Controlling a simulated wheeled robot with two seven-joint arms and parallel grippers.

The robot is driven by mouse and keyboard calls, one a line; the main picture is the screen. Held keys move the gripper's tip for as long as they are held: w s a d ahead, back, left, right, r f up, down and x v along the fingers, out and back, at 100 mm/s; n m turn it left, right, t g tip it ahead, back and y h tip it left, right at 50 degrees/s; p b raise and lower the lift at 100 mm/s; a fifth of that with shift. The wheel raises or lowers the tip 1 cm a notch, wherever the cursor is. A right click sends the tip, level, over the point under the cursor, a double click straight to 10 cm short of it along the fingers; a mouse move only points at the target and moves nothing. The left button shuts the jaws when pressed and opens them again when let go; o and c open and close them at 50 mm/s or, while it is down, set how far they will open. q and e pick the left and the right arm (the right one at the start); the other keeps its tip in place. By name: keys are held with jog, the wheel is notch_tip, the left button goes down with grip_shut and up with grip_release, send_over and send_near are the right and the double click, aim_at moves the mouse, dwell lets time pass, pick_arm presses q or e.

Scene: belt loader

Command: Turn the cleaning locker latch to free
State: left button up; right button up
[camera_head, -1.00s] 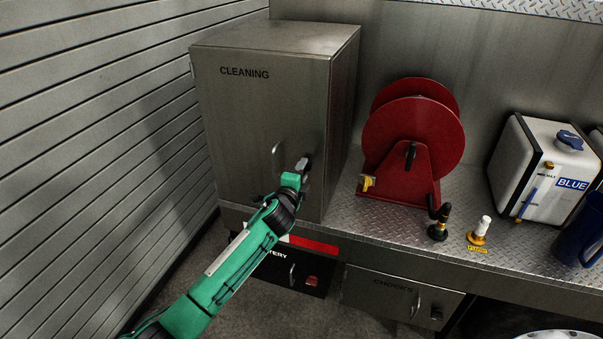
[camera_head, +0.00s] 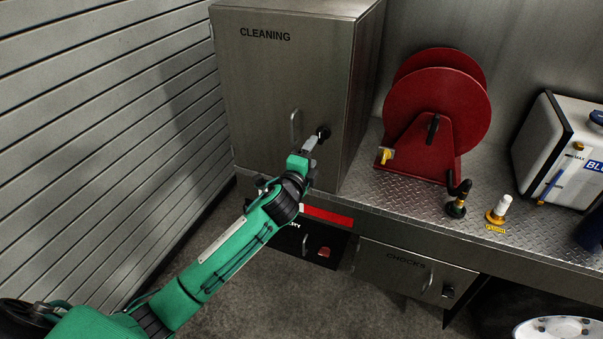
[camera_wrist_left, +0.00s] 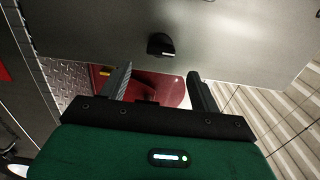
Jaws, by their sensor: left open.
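The cleaning locker (camera_head: 265,85) is a grey metal box labelled CLEANING, with its door shut. Its latch (camera_head: 322,132) is a small black knob near the door's right edge, right of the pull handle (camera_head: 295,127). The latch also shows in the left wrist view (camera_wrist_left: 160,46), with a small pale mark on it. My left gripper (camera_head: 311,145) is just below and in front of the latch. In the left wrist view its two fingers (camera_wrist_left: 158,72) are apart and empty, with the latch beyond the gap between them, apparently untouched. My right gripper is not in view.
A red hose reel (camera_head: 437,105) stands on the tread-plate shelf (camera_head: 365,180) to the right. Small yellow-based fittings (camera_head: 497,211) and a white container (camera_head: 565,155) stand further right. The CHOCKS drawer (camera_head: 405,262) is below. A slatted wall (camera_head: 100,110) closes the left side.

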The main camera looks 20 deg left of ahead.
pick_arm(q)
jog(key=s+b, duration=0.1)
jog(key=s, duration=0.5)
jog(key=shift+s, duration=0.3)
jog(key=shift+a, duration=0.1)
jog(key=a+f+n+g, duration=0.3)
jog(key=f+n+g, duration=0.1)
jog(key=f, duration=1.8)
jog(key=s+a+f+n+g, duration=0.15)
jog(key=s+f, duration=0.25)
jog(key=f, duration=0.4)
jog(key=s+f+n+g+y, duration=0.1)
jog(key=s+f+g, duration=0.1)
jog(key=s+f, duration=0.35)
jog(key=s+a+f+n+g, duration=0.1)
jog(key=s+f, duration=0.1)
jog(key=f, duration=0.8)
jog(key=s+f+n+g, duration=0.5)
jog(key=s+f, duration=1.1)
jog(key=s, duration=0.3)
jog(key=s+d+f+n+g, duration=0.1)
jog(key=s+f, duration=0.3)
jog(key=s, duration=0.9)
jog(key=s+d+f+n+g, duration=0.1)
jog(key=s+f, duration=0.4)
jog(key=s, duration=0.7)
jog(key=shift+s+n+g, duration=0.4)
jog(key=shift+n+g, duration=0.35)
jog(key=shift+n, duration=0.1)
